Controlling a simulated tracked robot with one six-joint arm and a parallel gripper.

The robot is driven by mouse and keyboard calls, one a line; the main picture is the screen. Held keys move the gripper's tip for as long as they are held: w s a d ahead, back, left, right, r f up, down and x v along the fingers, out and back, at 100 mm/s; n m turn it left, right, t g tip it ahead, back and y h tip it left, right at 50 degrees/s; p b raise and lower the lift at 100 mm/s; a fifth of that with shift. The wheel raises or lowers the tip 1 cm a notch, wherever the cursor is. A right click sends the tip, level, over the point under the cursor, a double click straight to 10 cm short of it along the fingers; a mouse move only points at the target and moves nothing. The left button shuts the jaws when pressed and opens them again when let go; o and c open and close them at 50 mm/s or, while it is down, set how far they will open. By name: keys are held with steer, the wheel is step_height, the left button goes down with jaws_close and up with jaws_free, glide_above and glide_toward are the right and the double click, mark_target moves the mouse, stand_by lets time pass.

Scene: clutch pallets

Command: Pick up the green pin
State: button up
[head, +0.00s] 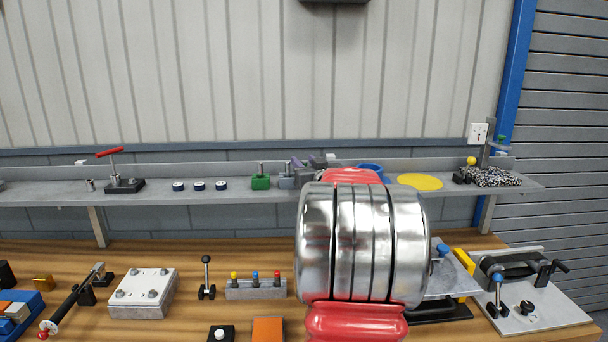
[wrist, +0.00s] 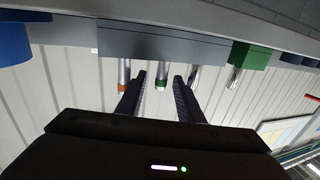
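The wrist view looks tilted, with the shelf at the top. A silver pin with a green band (wrist: 160,78) stands out from a long grey block (wrist: 165,42). An orange-banded pin (wrist: 123,74) is left of it and a plain silver pin (wrist: 194,76) is right of it. My gripper (wrist: 160,76) is open, with its two dark fingers apart. In the picture the green-banded pin lies between the fingertips with a gap on each side; I cannot tell the depth. In the head view my arm hides most of this area.
A green block (wrist: 250,56) with a silver pin (wrist: 236,76) sits right of the grey block; the green block also shows on the shelf in the head view (head: 261,182). A blue object (wrist: 14,44) is at left. The workbench (head: 190,255) below holds several fixtures.

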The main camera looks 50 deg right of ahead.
steer(key=shift+c, duration=0.3)
jaws_close()
stand_by(0.5)
